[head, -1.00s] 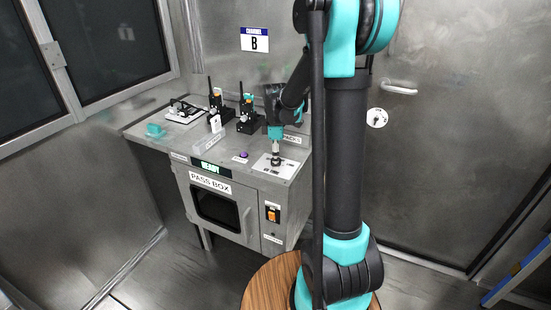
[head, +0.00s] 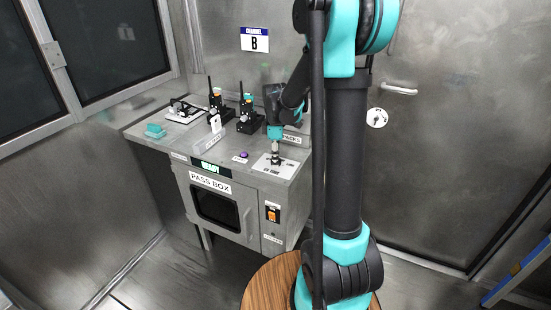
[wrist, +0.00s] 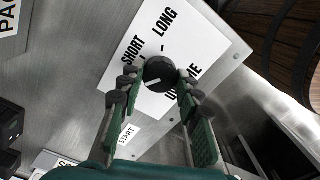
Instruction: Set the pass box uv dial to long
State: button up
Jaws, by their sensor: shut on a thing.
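The UV dial (wrist: 160,72) is a round black knob on a white plate (wrist: 150,98) lettered SHORT, LONG and UV TIME. In the wrist view, SHORT is at the dial's upper left and LONG is above it. My gripper (wrist: 157,84) is shut on the dial, with one fingertip on each side of it. I cannot tell for certain which label the dial's mark faces. In the head view, my gripper (head: 275,159) points down at the plate on top of the pass box (head: 232,185), hiding most of the dial.
A purple button (head: 240,158) and a START label (wrist: 127,134) are near the dial. Two black radios (head: 248,118) stand farther back on the counter, with a teal block (head: 155,131) at left. An orange switch (head: 272,215) is on the pass box front.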

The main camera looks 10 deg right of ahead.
jog(key=m, duration=0.5)
jog(key=shift+m, duration=0.4)
jog(key=m, duration=0.6)
jog(key=shift+w, duration=0.1)
jog(key=m, duration=0.5)
jog(key=shift+d+m, duration=0.1)
jog(key=shift+m, duration=0.2)
jog(key=m, duration=0.5)
jog(key=shift+m, duration=0.4)
jog(key=o, duration=1.1)
jog(key=shift+o, duration=0.2)
jog(key=shift+r, duration=0.1)
